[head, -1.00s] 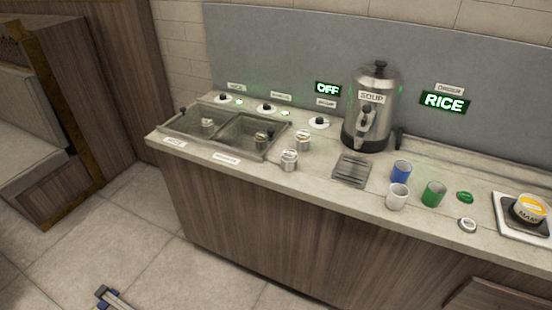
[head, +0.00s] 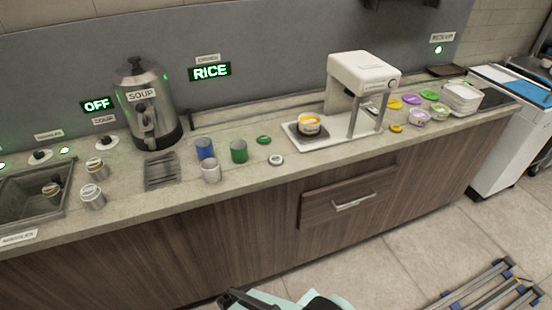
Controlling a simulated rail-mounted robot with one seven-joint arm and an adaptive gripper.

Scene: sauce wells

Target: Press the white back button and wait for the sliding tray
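A small white round button (head: 276,160) lies on the counter near its front edge, with a green round button (head: 264,140) behind it. To their right stands a white machine (head: 362,75). Its white tray (head: 322,146) sticks out to the left at counter level. A bowl with an orange-yellow rim (head: 308,124) sits on the tray's dark plate, outside the machine head. A pale teal and black part of my arm shows at the bottom edge, well below the buttons. A black end (head: 238,298) there may be my gripper; its fingers are not clear. Nothing touches the white button.
Blue (head: 205,148), green (head: 239,151) and white (head: 211,170) cups stand left of the buttons. A soup urn (head: 146,110) is further left. Colored bowls and lids (head: 420,116) lie right of the machine. A drawer handle (head: 354,202) juts from the counter front.

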